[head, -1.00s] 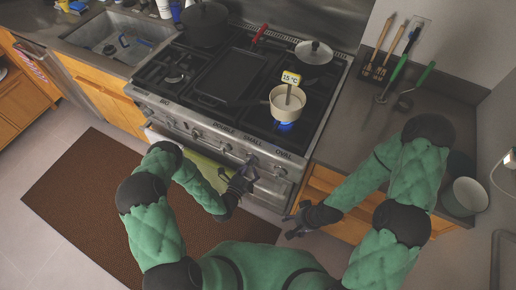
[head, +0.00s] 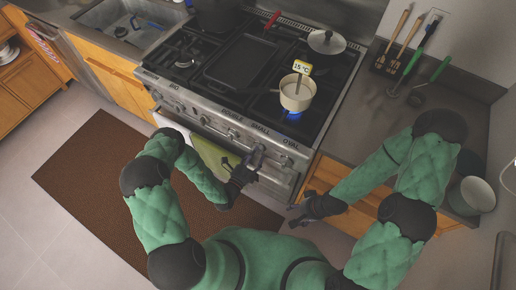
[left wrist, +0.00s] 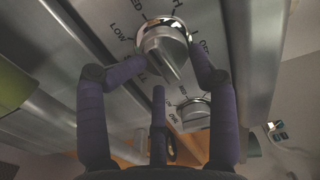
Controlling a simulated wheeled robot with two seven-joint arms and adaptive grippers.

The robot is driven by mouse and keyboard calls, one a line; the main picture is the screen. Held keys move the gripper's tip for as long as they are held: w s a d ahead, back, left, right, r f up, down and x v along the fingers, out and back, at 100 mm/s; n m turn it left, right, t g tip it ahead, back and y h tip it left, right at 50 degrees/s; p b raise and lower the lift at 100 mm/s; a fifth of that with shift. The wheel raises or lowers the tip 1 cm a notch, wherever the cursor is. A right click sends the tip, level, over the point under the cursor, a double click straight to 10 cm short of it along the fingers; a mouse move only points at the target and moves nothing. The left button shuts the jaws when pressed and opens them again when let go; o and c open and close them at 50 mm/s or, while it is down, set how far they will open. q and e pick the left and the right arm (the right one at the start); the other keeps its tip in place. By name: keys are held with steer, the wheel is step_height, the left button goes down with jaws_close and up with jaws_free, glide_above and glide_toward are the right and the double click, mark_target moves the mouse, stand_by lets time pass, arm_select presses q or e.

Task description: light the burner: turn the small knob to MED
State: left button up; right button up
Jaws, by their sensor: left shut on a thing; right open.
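The small knob (left wrist: 163,46) sits on the steel stove front, with LOW and part of MED printed around it. I cannot tell which mark its bar points to. My left gripper (left wrist: 158,62) has a finger on each side of the knob and is shut on it. In the head view my left gripper (head: 252,166) is at the front panel by the SMALL label and mostly hides the knob. A blue flame (head: 293,114) shows under the cream pot (head: 297,98). My right gripper (head: 301,219) is open and empty, right of the oven front.
The oval knob (left wrist: 191,113) is close beside the small knob. A green towel (head: 212,156) hangs on the oven front. A lid (head: 327,42) and a flat griddle (head: 240,70) are on the stove. A brown mat (head: 110,185) covers the floor.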

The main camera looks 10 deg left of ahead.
arm_select(q)
steer(key=v, duration=1)
steer(key=shift+s, duration=0.2)
stand_by(0.6)
